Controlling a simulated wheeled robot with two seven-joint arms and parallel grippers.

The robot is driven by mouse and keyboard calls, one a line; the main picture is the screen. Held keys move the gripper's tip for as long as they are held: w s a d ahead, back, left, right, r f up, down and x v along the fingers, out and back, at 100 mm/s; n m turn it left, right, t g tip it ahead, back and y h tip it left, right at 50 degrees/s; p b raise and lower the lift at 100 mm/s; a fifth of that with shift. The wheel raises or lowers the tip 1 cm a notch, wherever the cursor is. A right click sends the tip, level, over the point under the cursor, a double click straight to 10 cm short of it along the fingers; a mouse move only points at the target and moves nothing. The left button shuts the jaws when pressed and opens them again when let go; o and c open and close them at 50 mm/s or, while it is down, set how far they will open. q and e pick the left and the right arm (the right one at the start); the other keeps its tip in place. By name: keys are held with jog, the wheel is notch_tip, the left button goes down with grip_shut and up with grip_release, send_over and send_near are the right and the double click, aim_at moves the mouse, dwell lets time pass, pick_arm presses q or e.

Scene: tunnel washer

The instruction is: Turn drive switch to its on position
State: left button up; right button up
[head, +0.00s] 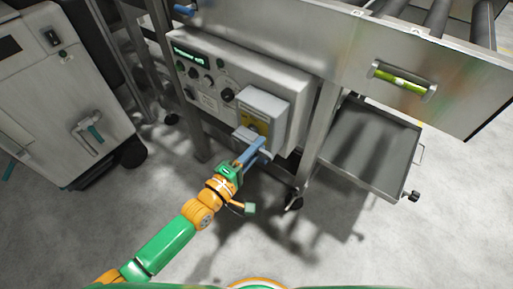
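A grey control panel (210,80) with several dark knobs and a small lit display is mounted under the machine. A lighter grey box (265,104) with a yellow plate (258,124) stands out from its right end. I cannot tell for sure which control is the drive switch. My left gripper (258,152) is just below this box, its two blue fingers pointing up at its underside. The fingers look parted, with nothing seen between them. Whether they touch the box is unclear. My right gripper is not in view.
A steel frame leg (318,130) stands right of the box. A grey tray (371,142) lies further right. A steel side panel with a green level vial (400,80) is above. A white cabinet (60,90) stands at left. The floor in front is clear.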

pick_arm(q)
grip_shut()
dwell(1.1)
